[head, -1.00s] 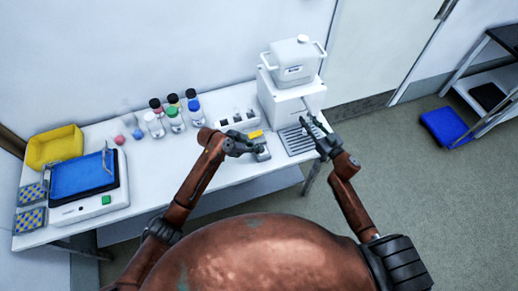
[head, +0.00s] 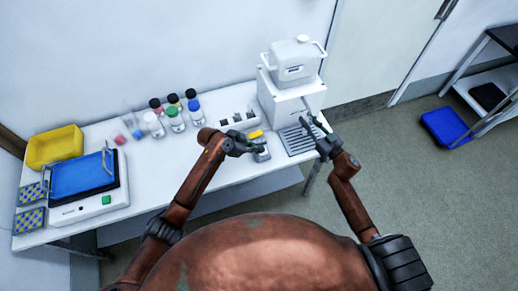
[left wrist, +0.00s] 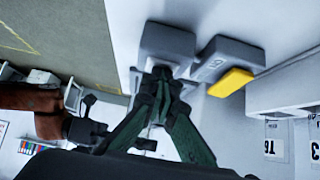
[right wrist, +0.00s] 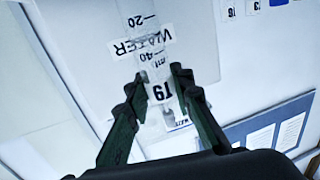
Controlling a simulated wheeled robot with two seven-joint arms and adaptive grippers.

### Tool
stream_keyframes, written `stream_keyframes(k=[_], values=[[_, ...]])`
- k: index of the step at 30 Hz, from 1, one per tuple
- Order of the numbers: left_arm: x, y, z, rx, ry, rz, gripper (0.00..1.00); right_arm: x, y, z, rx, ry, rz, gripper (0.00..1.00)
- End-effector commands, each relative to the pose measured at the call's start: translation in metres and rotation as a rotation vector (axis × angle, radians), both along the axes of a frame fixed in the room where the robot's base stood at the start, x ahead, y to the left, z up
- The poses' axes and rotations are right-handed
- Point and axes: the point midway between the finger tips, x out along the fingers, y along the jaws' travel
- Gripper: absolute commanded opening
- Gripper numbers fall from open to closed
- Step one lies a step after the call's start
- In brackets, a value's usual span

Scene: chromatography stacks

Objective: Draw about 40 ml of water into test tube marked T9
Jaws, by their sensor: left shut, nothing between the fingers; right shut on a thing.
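My right gripper (right wrist: 160,75) is shut on a clear graduated test tube (right wrist: 158,93) labelled T9. The marks 20 and 40 and the word WATER show beyond its label; I cannot tell the water level. In the head view my right gripper (head: 322,142) is in front of the white water dispenser (head: 285,100), above its drip tray (head: 300,139). My left gripper (left wrist: 160,75) is shut and empty, its tips at a grey block (left wrist: 168,44); contact is unclear. In the head view this gripper (head: 250,149) is beside the block (head: 262,153).
A second grey block (left wrist: 226,58) with a yellow bar (left wrist: 230,83) lies next to the first. A white labelled rack (head: 237,122) stands behind. Capped bottles (head: 175,123), a blue-topped device (head: 83,177) and a yellow bin (head: 55,147) are further left.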

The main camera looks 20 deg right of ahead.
Motion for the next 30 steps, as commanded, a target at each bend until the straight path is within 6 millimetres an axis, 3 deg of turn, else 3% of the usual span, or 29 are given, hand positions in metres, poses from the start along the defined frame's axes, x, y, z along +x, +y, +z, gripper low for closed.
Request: stream_keyframes(k=[1, 13, 20, 30], values=[[-0.005, 0.006, -0.014, 0.021, 0.021, -0.001, 0.00, 0.000, 0.000, -0.001, 0.000, 0.000, 0.000, 0.03], [-0.005, 0.006, -0.006, 0.019, 0.016, -0.001, 0.00, 0.000, 0.000, -0.001, 0.000, 0.000, 0.000, 0.03], [-0.002, 0.004, 0.041, 0.009, 0.000, -0.001, 0.00, 0.000, 0.000, 0.000, 0.000, 0.000, 0.000, 0.03], [-0.005, 0.056, 0.094, 0.004, -0.003, 0.000, 0.00, 0.000, 0.000, 0.000, 0.000, 0.000, 0.000, 0.03]])
